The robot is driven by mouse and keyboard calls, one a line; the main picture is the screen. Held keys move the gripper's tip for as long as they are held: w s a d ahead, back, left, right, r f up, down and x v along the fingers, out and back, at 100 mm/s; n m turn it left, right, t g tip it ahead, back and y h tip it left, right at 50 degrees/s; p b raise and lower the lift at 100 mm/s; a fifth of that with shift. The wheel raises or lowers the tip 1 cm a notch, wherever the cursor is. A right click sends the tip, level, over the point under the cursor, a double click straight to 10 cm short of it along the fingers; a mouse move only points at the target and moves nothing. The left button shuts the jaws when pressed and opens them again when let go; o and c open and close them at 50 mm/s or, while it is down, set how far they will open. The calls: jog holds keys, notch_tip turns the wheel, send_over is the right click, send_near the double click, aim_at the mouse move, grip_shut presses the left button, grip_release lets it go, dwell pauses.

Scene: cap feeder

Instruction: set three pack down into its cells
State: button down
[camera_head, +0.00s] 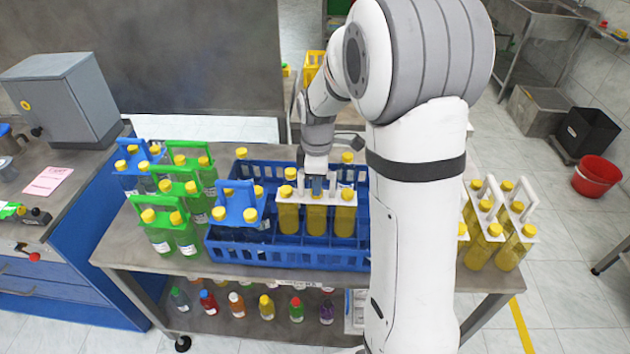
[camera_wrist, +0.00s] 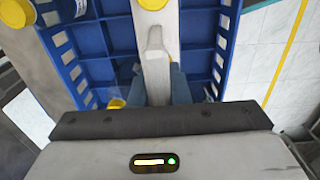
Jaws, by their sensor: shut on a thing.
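The three pack (camera_head: 317,218) is a white carrier with a row of yellow bottles with yellow caps. It looks upright, over the middle of the blue crate (camera_head: 290,255) in the head view. My gripper (camera_head: 317,184) points down from above and is shut on the pack's white handle. In the wrist view the white carrier (camera_wrist: 153,45) runs up between my gripper's fingers (camera_wrist: 157,88), with empty cells of the crate (camera_wrist: 228,40) on both sides. I cannot tell whether the bottle bottoms touch the crate floor.
A blue carrier (camera_head: 238,206) with bottles stands in the crate's left part. Green carriers (camera_head: 168,208) and another blue carrier (camera_head: 140,162) stand on the table left of the crate. White carriers with yellow bottles (camera_head: 487,235) stand at the right, beyond my arm.

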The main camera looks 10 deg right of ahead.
jog(key=shift+f, duration=0.25)
jog(key=c, duration=1.3)
grip_release()
jog(key=shift+f, duration=0.1)
notch_tip(320, 180, up, 8)
jog(key=shift+b, duration=0.45)
